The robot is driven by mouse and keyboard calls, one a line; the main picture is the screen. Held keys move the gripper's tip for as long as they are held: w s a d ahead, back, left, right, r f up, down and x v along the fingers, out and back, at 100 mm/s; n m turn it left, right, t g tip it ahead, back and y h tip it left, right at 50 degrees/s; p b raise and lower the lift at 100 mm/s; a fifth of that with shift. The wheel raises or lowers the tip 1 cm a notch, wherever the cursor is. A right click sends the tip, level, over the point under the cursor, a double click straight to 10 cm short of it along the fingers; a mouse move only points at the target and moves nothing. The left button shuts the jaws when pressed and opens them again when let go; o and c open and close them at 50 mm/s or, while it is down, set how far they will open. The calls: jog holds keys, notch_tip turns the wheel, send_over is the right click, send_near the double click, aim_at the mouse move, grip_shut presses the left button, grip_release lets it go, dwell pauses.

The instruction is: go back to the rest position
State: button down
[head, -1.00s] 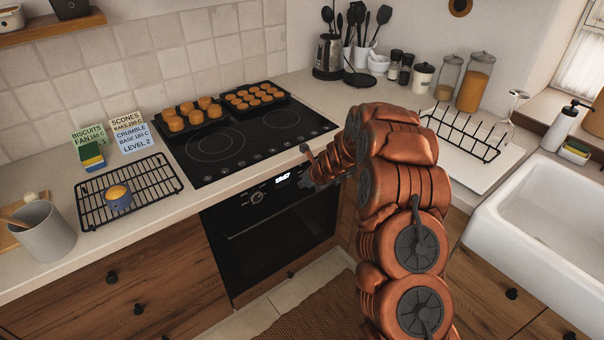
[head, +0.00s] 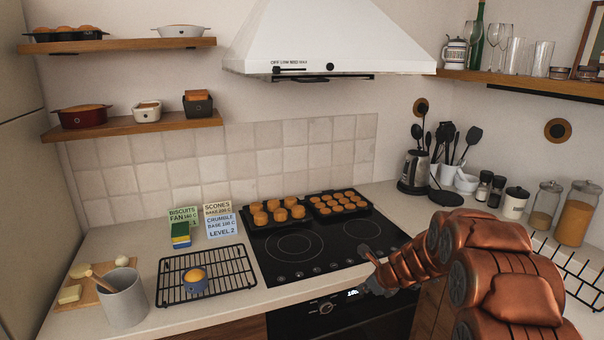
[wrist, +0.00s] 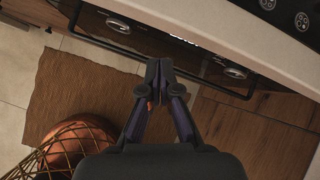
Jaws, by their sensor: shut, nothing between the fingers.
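My gripper (wrist: 160,75) is shut and empty in the wrist view, its fingertips together in front of the oven front. In the head view my copper-coloured arm comes in from the lower right, and my gripper (head: 372,270) is at the front edge of the counter, by the right side of the black hob (head: 310,250). The gripper is small there and partly hidden by the arm. Nothing hangs from it.
The oven (head: 345,315) is below the hob, which bears two trays of baked goods (head: 278,213) at its back. A wire rack (head: 232,268), a grey crock (head: 123,300) and recipe cards (head: 218,222) stand left. The kettle (head: 413,172) and jars (head: 575,215) stand right. A brown rug (wrist: 75,95) lies below.

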jog(key=s+a+r+n+g, duration=0.1)
jog(key=s+a+r+n, duration=0.3)
jog(key=s, duration=0.4)
jog(key=s+a+r+n+g, duration=0.2)
jog(key=s+r+n, duration=0.1)
jog(key=s+n, duration=0.35)
jog(key=s+a+r+n+g, duration=0.1)
jog(key=s+a+r+n, duration=0.25)
jog(key=s, duration=0.45)
jog(key=s+d+n+g+h, duration=0.1)
jog(key=s+n, duration=0.3)
jog(key=s, duration=0.5)
jog(key=s+d+r+n+g+h, duration=0.1)
jog(key=s+d+n, duration=0.3)
jog(key=s, duration=0.6)
jog(key=s+d+r+n+g+h, duration=0.1)
jog(key=s+n, duration=0.4)
jog(key=s, duration=0.5)
jog(key=shift+d+r+g+h, duration=0.25)
jog(key=shift+d+g+h, duration=0.35)
jog(key=shift+d, duration=0.55)
